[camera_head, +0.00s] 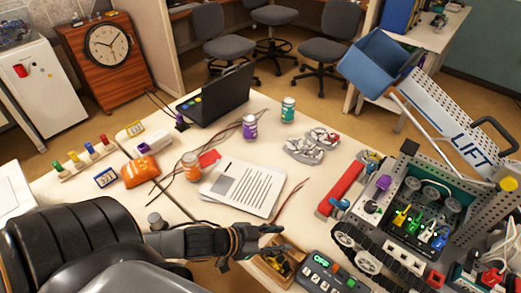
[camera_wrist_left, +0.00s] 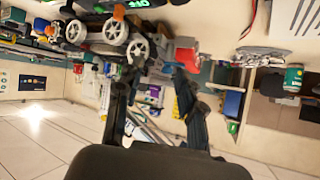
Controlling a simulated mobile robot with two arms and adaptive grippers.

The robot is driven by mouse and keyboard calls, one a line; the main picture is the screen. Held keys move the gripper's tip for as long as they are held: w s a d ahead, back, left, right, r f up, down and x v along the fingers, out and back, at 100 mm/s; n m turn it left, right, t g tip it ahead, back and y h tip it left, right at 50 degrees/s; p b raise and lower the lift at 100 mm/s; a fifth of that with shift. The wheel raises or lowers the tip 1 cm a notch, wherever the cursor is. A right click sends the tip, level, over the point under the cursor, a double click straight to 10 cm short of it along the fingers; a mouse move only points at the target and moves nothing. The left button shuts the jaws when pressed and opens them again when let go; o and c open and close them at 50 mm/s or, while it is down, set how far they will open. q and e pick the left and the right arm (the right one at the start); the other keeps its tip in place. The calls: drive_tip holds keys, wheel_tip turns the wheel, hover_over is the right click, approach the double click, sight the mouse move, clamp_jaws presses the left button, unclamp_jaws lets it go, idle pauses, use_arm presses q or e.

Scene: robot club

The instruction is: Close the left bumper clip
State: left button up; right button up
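A robot with tracks stands at the right in the head view, and a red bumper bar (camera_head: 342,188) lies along its front left side. A small blue clip (camera_head: 339,204) sits at the near part of the bar; I cannot tell whether it is open or closed. The red bumper also seems to show in the left wrist view (camera_wrist_left: 186,57). My left gripper (camera_head: 272,240) is left of and nearer than the bumper, apart from it. In the left wrist view its two fingers (camera_wrist_left: 155,80) are spread with nothing gripped. My right gripper is not in view.
A wooden tray (camera_head: 262,270) and a dark box with a green display (camera_head: 326,273) lie close to my left gripper. Papers (camera_head: 245,187), an orange jar (camera_head: 191,163) and a laptop (camera_head: 216,96) stand farther back. A tilted blue bin (camera_head: 375,62) rises behind the robot.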

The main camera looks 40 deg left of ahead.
use_arm(q)
drive_tip(key=shift+w+d+f+n+y, duration=0.1)
drive_tip(key=shift+d+f+n+y, duration=0.05)
drive_tip(key=shift+n+y, duration=0.2)
drive_tip(key=shift+s+y, duration=0.2)
drive_tip(key=shift+y, duration=0.25)
drive_tip(key=shift+s+f+n+g+y, duration=0.1)
drive_tip(key=shift+s+n+g+y, duration=0.3)
drive_tip(key=shift+s+n+y, duration=0.25)
drive_tip(key=shift+s+a+f+n+g+y, duration=0.1)
drive_tip(key=shift+s+a+n+g+y, duration=0.1)
drive_tip(key=shift+s+n+g+y, duration=0.6)
drive_tip(key=shift+s+a+f+n+g+y, duration=0.2)
drive_tip(key=shift+s+g, duration=0.4)
drive_tip(key=shift+s, duration=0.55)
drive_tip(key=shift+r, duration=0.1)
